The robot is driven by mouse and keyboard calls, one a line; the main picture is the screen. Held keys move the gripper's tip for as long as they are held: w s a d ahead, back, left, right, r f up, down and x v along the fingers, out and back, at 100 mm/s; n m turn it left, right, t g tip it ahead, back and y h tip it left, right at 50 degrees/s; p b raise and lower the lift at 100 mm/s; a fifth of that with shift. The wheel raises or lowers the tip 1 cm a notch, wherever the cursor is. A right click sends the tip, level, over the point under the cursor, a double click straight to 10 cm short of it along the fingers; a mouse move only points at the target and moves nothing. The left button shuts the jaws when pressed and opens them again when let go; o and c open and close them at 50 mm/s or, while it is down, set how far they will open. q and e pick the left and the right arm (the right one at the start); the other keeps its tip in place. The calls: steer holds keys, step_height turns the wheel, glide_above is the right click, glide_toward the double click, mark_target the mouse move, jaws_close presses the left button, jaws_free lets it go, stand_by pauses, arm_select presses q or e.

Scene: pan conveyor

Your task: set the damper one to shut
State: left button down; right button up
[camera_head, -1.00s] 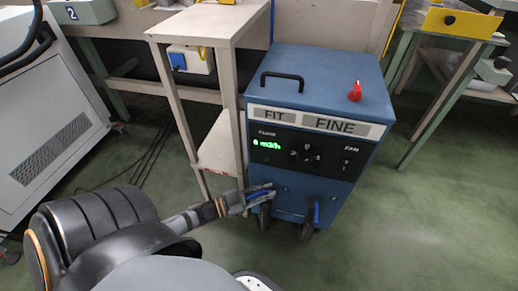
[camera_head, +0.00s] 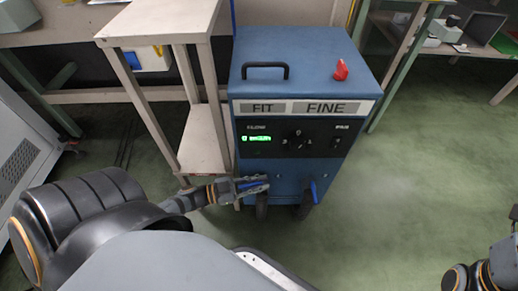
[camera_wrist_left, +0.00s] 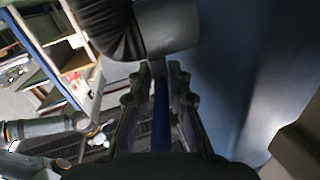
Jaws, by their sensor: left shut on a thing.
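The blue cabinet (camera_head: 270,172) has two blue lever handles low on its front; I read no label that tells which is damper one. My left gripper (camera_head: 256,184) is at the left lever (camera_head: 253,186), which lies roughly level across the front. In the left wrist view this gripper (camera_wrist_left: 161,90) has its fingers on both sides of the blue lever (camera_wrist_left: 161,115) and is shut on it. The right lever (camera_head: 313,190) stands nearly upright and free. My right gripper is out of view; only parts of my right arm show at lower right.
The cabinet top carries a black handle (camera_head: 265,68) and a red knob (camera_head: 341,69). A green display (camera_head: 257,138) glows on its front panel. A pale table (camera_head: 165,20) stands close on the left. The green floor (camera_head: 400,200) on the right is clear.

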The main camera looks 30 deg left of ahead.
arm_select(q)
steer(key=shift+w+a, duration=0.1)
steer(key=shift+w, duration=0.05)
steer(key=c, duration=1.4)
jaws_free()
steer(key=shift+o, duration=0.2)
steer(key=v, duration=0.8)
steer(key=shift+c, duration=0.2)
